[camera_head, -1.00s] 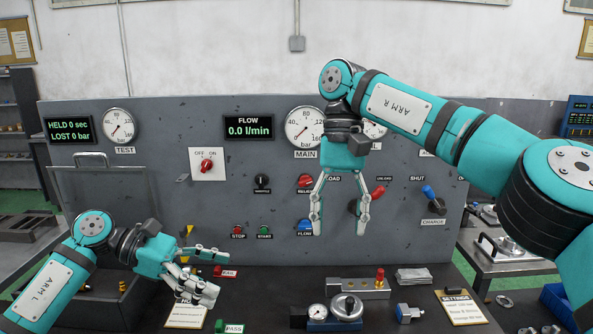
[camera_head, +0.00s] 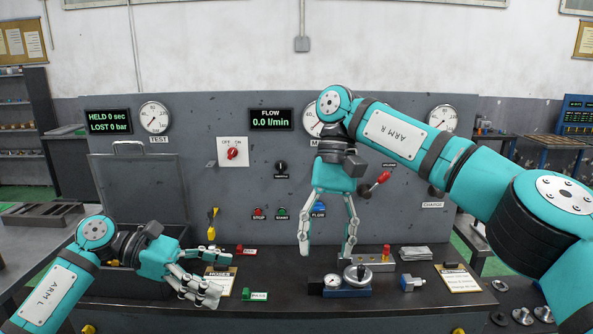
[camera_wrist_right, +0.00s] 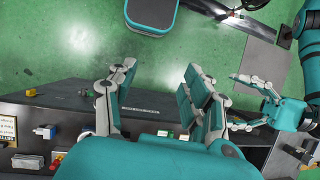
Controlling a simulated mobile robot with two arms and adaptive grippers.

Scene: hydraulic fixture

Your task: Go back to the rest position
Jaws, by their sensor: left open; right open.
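My left gripper (camera_head: 208,279) is open and empty above the bench's left part, near the clipboard marked notes (camera_head: 222,271). My right gripper (camera_head: 326,250) is open and empty, pointing down in front of the panel, above and behind the gauge block. In the right wrist view the fingers of my right gripper (camera_wrist_right: 150,90) stand apart with nothing between them. That view also shows my left gripper (camera_wrist_right: 250,103) at the right.
The grey panel (camera_head: 230,185) carries dials, a red switch (camera_head: 232,153) and a red lever (camera_head: 383,177). A gauge block with handwheel (camera_head: 357,276), a fitting (camera_head: 411,284) and a clipboard (camera_head: 458,279) lie on the bench. An open bin (camera_head: 140,190) stands left.

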